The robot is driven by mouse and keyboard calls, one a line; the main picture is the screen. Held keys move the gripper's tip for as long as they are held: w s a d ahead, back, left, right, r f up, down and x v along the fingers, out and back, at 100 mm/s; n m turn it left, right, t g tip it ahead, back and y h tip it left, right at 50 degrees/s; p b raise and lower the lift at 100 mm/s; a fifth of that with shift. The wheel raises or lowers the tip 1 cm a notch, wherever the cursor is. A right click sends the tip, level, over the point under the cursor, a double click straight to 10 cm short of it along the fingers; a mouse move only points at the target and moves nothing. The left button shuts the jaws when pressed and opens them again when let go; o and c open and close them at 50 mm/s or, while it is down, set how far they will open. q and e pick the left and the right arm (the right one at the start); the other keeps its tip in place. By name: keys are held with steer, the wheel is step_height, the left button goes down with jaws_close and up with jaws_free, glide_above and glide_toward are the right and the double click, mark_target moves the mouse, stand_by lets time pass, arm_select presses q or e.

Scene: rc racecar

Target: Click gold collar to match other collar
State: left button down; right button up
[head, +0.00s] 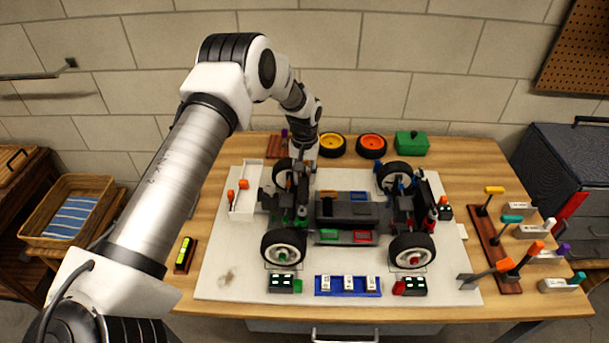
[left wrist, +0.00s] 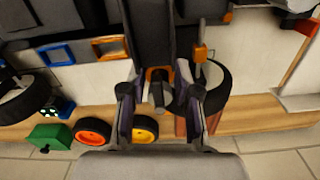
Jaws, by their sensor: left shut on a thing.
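The RC car (head: 350,212) sits on the white mat, with its wheels in place at the corners. My left gripper (head: 303,160) reaches down at the car's far left corner, beside the far left wheel (head: 281,176). In the left wrist view its fingers (left wrist: 157,100) are shut around a dark cylindrical part. A small gold-orange collar (left wrist: 158,73) shows between the fingers at that part. Its seat is partly hidden by the fingers. I cannot make out the other collar clearly. My right gripper is not in view.
A yellow-rimmed wheel (head: 332,145), an orange-rimmed wheel (head: 371,146) and a green box (head: 411,143) stand behind the car. A blue tray (head: 347,292) lies in front. Tools stand in a wooden rack (head: 494,252) at right. The mat's front left is mostly clear.

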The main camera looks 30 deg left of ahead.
arm_select(q)
steer(key=shift+m+b, duration=0.35)
steer(key=shift+m, duration=1.15)
steer(key=c, duration=0.8)
jaws_free()
steer(key=shift+c, duration=0.2)
step_height(320, 180, up, 12)
steer(key=shift+f, duration=0.1)
